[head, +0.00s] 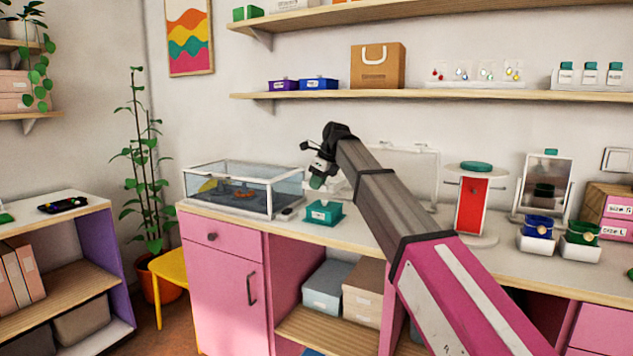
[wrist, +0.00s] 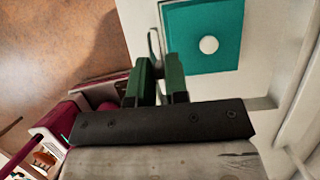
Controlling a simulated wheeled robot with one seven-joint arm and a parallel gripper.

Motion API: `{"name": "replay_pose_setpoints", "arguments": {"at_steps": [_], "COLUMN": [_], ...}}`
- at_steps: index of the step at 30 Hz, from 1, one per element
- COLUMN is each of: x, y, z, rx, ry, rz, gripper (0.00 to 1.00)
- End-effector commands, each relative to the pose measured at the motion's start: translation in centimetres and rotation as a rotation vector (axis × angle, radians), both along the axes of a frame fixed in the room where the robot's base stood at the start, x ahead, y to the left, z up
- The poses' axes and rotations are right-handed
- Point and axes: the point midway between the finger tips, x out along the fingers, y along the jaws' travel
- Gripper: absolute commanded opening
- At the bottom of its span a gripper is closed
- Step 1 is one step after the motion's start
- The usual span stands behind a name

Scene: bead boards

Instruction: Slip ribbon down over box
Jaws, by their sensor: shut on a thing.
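The teal box (head: 323,213) sits on the counter below my gripper (head: 317,184). In the wrist view the box (wrist: 190,28) shows from above with a round white spot on top. My gripper's green fingers (wrist: 159,72) are shut on a thin pale strip (wrist: 154,45), seen nearly edge-on, which looks like the ribbon. In the wrist view the strip lies along the left edge of the box. I cannot tell whether it touches or surrounds the box. In the head view the ribbon is too small to make out clearly.
A glass display case (head: 243,190) stands close on the left of the box. A white rack (head: 408,150) stands behind my arm. A red panel stand (head: 472,205) and a mirror (head: 545,185) are farther right. The counter's front edge (head: 300,228) is close to the box.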

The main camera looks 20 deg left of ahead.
Motion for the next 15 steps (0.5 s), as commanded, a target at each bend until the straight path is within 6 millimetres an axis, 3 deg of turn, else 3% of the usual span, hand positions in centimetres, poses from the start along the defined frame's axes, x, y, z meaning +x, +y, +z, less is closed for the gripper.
{"name": "replay_pose_setpoints", "arguments": {"at_steps": [15], "x": [-0.1], "y": [0.0], "z": [-4.4], "rx": [0.000], "ry": [0.000], "rz": [0.001], "gripper": [0.00]}}
